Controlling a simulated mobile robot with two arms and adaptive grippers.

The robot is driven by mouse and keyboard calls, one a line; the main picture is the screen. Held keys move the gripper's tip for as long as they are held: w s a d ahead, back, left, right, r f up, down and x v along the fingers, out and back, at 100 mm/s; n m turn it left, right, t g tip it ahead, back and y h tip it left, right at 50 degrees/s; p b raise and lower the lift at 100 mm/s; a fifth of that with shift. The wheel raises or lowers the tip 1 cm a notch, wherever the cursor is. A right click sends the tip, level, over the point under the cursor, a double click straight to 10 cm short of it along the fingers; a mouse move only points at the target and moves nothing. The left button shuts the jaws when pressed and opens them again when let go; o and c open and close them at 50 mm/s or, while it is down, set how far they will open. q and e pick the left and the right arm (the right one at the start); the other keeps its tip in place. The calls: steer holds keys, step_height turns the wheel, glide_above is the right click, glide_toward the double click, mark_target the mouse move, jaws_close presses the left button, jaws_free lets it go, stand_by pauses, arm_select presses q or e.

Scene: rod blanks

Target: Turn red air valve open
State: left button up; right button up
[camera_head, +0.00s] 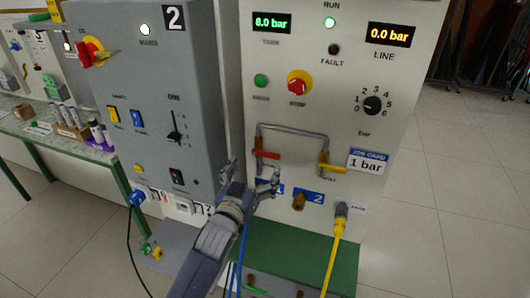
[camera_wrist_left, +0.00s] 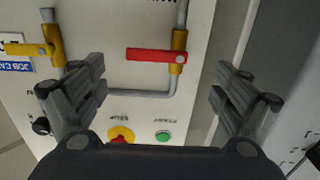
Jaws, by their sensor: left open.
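The red valve handle (camera_head: 266,154) lies roughly horizontal, across the left leg of the grey pipe on the light panel. In the left wrist view, which is upside down, the red handle (camera_wrist_left: 150,55) extends sideways from a brass valve body (camera_wrist_left: 179,50). My left gripper (camera_head: 252,176) is open in front of the panel, just below and left of the red handle. In the wrist view the fingers of the left gripper (camera_wrist_left: 158,88) are wide apart with nothing between their tips. The red handle appears beyond them, apart from both. My right gripper is not in view.
A yellow-handled valve (camera_head: 332,168) sits on the pipe's right leg. Above are a red stop button (camera_head: 298,84), a black dial (camera_head: 373,104), and displays reading 8.0 bar tank and 0.0 bar line. A job card (camera_head: 368,160) reads 1 bar. A grey cabinet (camera_head: 150,80) stands left.

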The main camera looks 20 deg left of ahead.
mark_target(265, 155)
arm_select(q)
steer(key=w, duration=0.3)
steer(key=shift+d+r+p, duration=0.15)
steer(key=shift+d+p, duration=0.15)
steer(key=shift+p, duration=0.05)
steer(key=w, duration=0.3)
steer(key=shift+w+p, duration=0.1)
steer(key=shift+p, duration=0.25)
steer(key=shift+w+d, duration=0.1)
steer(key=shift+w, duration=0.7)
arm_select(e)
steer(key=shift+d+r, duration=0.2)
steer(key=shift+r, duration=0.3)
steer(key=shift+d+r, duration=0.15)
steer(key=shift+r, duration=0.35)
arm_select(q)
steer(key=c, duration=1.5)
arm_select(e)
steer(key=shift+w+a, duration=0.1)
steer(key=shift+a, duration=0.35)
